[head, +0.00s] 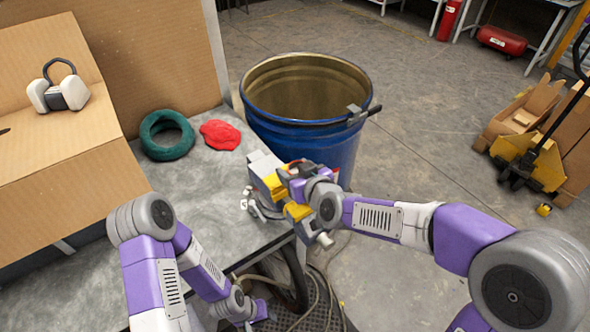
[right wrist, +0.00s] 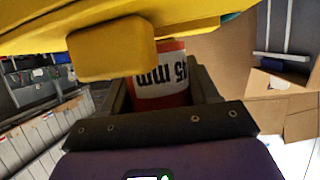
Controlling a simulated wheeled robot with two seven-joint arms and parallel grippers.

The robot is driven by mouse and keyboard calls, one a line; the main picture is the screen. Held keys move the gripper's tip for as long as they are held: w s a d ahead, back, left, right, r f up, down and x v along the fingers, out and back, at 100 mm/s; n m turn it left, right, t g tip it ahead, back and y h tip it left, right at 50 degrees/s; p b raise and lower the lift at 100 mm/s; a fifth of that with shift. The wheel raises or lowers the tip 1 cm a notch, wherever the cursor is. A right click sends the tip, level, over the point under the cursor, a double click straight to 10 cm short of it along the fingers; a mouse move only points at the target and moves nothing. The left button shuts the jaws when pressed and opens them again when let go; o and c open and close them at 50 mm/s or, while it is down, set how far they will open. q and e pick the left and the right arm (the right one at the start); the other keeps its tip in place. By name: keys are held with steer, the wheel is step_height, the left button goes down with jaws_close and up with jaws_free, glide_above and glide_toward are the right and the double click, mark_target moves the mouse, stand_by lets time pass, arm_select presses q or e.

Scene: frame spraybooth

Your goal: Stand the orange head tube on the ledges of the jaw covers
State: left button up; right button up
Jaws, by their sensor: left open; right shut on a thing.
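The vise (head: 262,165) stands at the table corner with yellow jaw covers (head: 297,211). My right gripper (head: 294,172) is at the vise, close to the covers. In the right wrist view its dark fingers are shut on an orange-red tube with a white "45 mm" label (right wrist: 160,75), which I take as the head tube. A yellow jaw cover (right wrist: 112,50) is just in front of the tube, hiding part of it. Whether the tube touches the ledges I cannot tell. My left gripper (head: 256,313) is low at the table's front edge, open and apart from the vise; its fingertips are hard to make out.
A blue barrel (head: 345,150) stands right behind the vise. A green coil (head: 166,134) and a red cloth (head: 220,134) lie on the grey table (head: 190,180). A cardboard booth (head: 60,150) with a white-and-black mask (head: 62,92) fills the left. Hoses (head: 318,290) hang below the table.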

steer(key=shift+f+b, duration=0.95)
steer(key=shift+f, duration=0.15)
steer(key=o, duration=1.2)
steer(key=shift+o, duration=0.4)
steer(key=shift+s+f, duration=0.1)
steer(key=shift+p+v, duration=0.7)
steer(key=shift+v, duration=3.1)
steer(key=shift+d, duration=0.1)
